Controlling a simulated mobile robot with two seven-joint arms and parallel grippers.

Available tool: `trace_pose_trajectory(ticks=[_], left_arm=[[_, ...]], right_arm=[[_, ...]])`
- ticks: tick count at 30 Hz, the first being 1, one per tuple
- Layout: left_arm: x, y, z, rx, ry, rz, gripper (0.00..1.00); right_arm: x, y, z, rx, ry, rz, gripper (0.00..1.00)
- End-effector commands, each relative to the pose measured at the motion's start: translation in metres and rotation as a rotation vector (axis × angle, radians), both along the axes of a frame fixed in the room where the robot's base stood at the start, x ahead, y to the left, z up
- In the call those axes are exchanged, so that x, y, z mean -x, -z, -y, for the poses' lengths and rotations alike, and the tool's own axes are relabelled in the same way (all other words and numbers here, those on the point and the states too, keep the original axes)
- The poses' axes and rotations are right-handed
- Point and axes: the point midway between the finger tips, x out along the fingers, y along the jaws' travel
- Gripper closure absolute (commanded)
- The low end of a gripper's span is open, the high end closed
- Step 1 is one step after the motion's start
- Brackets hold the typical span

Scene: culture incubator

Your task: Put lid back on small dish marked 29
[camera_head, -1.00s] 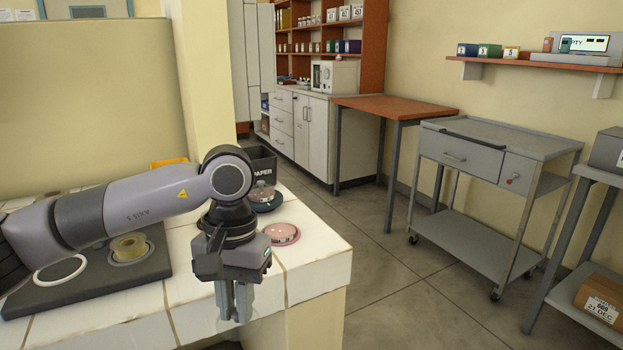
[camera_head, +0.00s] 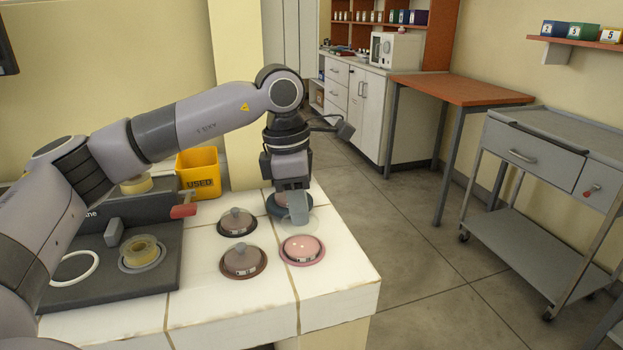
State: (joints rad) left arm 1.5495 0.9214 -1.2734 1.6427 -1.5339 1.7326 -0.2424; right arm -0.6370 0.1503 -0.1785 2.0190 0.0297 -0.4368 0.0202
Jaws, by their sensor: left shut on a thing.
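My left gripper (camera_head: 298,217) is above the right part of the white tiled bench, pointing down. It is shut on a faint clear lid, whose see-through disc shows around the fingertips. A round pink dish (camera_head: 303,250) stands just in front of the gripper, with pale specks in it and no knob on top. A teal dish (camera_head: 274,206) stands behind the gripper and is partly hidden by it. The dish numbers are too small to read. My right gripper is out of view.
A yellow bin marked USED (camera_head: 198,172) stands behind. The bench's front right tiles (camera_head: 335,285) are clear.

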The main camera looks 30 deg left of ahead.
Motion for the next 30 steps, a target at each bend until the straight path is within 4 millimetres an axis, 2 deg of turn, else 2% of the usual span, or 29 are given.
trace_pose_trajectory(ticks=[6,13,22,30], left_arm=[[-0.004,-0.008,-0.008,0.0,-0.2,-0.002,1.0],[-0.004,-0.003,-0.009,0.0,-0.231,-0.001,1.0],[-0.004,0.022,-0.009,-0.001,-0.23,-0.002,1.0],[-0.004,0.048,-0.009,0.001,-0.228,-0.003,1.0]], right_arm=[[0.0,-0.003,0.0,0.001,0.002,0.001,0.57],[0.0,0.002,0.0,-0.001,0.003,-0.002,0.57],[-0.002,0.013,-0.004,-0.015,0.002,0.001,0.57],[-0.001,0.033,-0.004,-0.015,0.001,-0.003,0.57]])
